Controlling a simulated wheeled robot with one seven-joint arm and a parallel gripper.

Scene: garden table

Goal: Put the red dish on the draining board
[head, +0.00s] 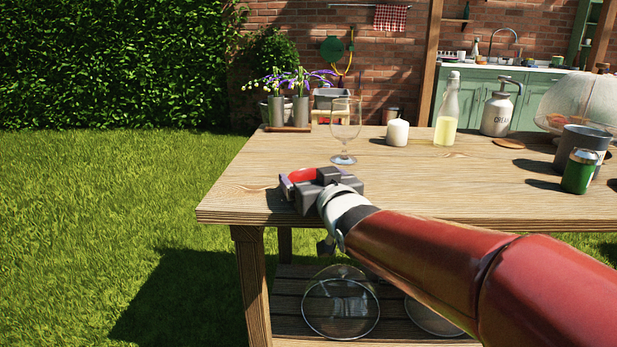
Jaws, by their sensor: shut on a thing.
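My gripper (298,184) is at the left end of the wooden table, low over or at its top. It is shut on the red dish (302,174), whose red upper part shows between the grey gripper parts. The rest of the dish is hidden by the gripper, so I cannot tell whether it touches the table. I cannot make out a draining board in this view.
A wine glass (345,127) stands just behind my gripper on the table (250,190). A candle (397,133), bottle (446,110), cream can (497,112), mesh cover (578,104) and green tin (578,172) stand rightward. The table's front middle is partly clear.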

